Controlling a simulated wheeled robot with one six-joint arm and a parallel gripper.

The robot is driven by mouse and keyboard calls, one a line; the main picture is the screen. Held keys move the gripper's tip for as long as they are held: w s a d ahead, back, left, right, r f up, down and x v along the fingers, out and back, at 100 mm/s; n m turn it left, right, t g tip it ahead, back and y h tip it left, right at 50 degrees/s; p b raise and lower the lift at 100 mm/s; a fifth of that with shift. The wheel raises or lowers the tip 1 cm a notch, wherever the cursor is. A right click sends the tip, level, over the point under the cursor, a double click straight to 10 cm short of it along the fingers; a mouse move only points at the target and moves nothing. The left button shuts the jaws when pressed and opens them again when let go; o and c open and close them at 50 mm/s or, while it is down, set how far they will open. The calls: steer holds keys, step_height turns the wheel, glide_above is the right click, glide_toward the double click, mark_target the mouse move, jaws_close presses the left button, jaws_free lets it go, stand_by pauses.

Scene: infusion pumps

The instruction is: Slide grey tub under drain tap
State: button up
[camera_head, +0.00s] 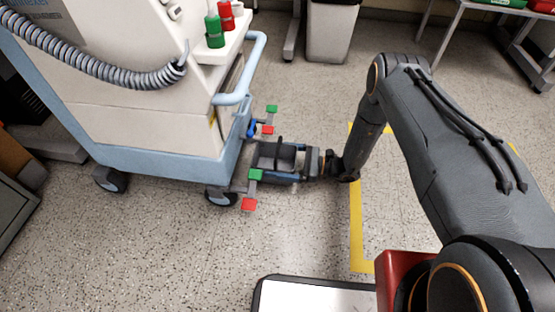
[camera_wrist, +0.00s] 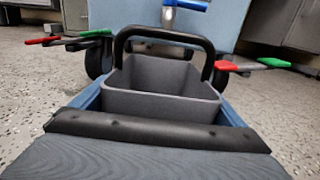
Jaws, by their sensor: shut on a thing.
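The grey tub (camera_wrist: 160,90) is upright on the floor, with a black arched handle (camera_wrist: 165,36) over it. In the head view the tub (camera_head: 275,155) is at the lower right edge of the large blue and white machine. The drain tap (camera_wrist: 186,5) has a blue lever and shows just beyond the handle; in the head view the tap (camera_head: 251,129) is by the machine's side. My gripper (camera_head: 308,163) is low, on the right side of the tub, and shut on it. The fingertips and exact contact are hard to make out.
Red and green pedals (camera_head: 249,190) stick out on either side of the tub, close to it. The machine (camera_head: 150,165) stands on black wheels. A yellow floor line (camera_head: 356,220) runs to the right. A grey bin (camera_head: 331,32) stands behind. Speckled floor is open around.

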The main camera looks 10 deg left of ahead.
steer(key=shift+f, duration=0.35)
steer(key=o, duration=1.8)
steer(key=shift+c, duration=0.2)
steer(key=shift+d, duration=0.1)
steer(key=shift+s+d+p, duration=0.1)
steer(key=shift+d+p, duration=0.9)
steer(key=shift+d, duration=2.85)
